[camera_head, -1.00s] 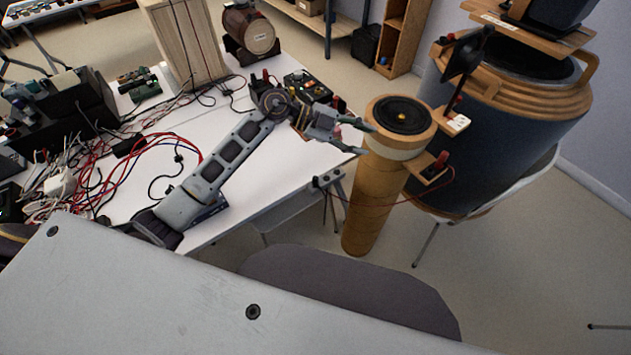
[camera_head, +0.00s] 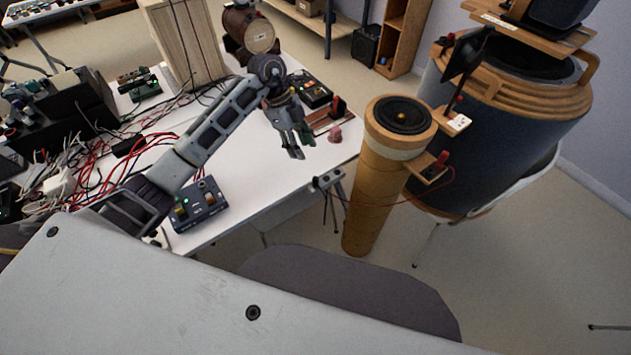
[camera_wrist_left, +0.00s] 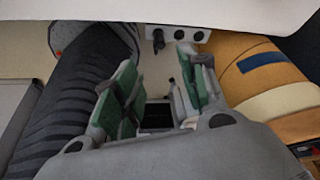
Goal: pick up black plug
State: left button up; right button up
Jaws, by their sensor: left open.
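A small black plug (camera_head: 317,183) appears to sit in the pale socket strip (camera_head: 330,179) at the table's front right edge. In the left wrist view, the black plug (camera_wrist_left: 158,40) sticks out of the strip (camera_wrist_left: 176,36), beside round black sockets. My left gripper (camera_head: 301,149) hangs over the table's right part, behind the plug in the head view. Its green-padded fingers are spread and empty, apart from the plug. In the left wrist view the gripper (camera_wrist_left: 157,68) has the plug between and beyond its fingertips. My right gripper is out of view.
A tall tan tube with a speaker (camera_head: 400,115) stands right of the table. A pink knob-like thing (camera_head: 335,135) and a switch box (camera_head: 199,206) are on the white table (camera_head: 240,215). Tangled cables (camera_head: 95,165) cover its left. A dark seat (camera_head: 350,290) is in front.

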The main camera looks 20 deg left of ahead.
pick_arm(q)
jog(key=shift+f, duration=0.15)
send_near(315, 177)
jog(key=x, duration=0.5)
jog(key=shift+s+d, duration=0.1)
jog(key=shift+d, duration=0.1)
dwell(0.3)
jog(key=shift+f, duration=0.15)
jog(key=shift+x, duration=2.5)
jog(key=shift+a, duration=0.1)
grip_shut()
